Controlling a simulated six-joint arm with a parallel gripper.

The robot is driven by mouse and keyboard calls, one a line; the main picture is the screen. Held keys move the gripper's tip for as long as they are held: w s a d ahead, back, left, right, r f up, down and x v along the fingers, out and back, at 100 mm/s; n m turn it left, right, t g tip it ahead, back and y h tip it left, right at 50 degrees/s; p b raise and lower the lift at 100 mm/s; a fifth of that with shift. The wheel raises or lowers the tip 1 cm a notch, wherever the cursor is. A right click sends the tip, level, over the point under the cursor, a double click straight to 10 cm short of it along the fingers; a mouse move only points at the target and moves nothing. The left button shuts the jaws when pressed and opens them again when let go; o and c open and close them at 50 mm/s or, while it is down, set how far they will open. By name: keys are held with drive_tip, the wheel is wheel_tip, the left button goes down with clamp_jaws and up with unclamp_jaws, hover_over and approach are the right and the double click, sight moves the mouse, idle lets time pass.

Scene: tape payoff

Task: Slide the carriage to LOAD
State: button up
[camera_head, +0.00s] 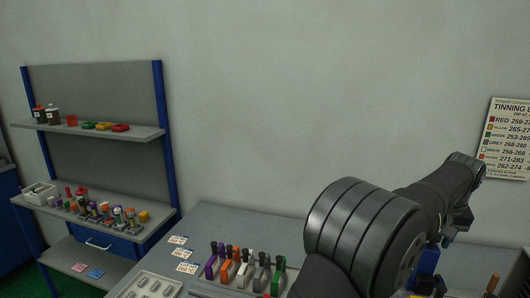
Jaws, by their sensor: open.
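I cannot make out the carriage or a LOAD mark in this view. My own dark arm fills the lower right and covers part of the bench. My gripper does not show clearly; the arm's end is hidden behind its links. A blue part (427,263) shows just behind the arm, and I cannot tell what it belongs to.
A grey bench (215,222) holds a row of coloured levers or handles (238,265), several small cards (183,253) and a pale tray (148,287). A blue-framed shelf (158,130) stands left. A colour chart (507,140) hangs on the right wall.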

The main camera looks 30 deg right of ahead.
drive_tip(key=shift+w+a, duration=0.3)
drive_tip(key=shift+r, duration=3.6)
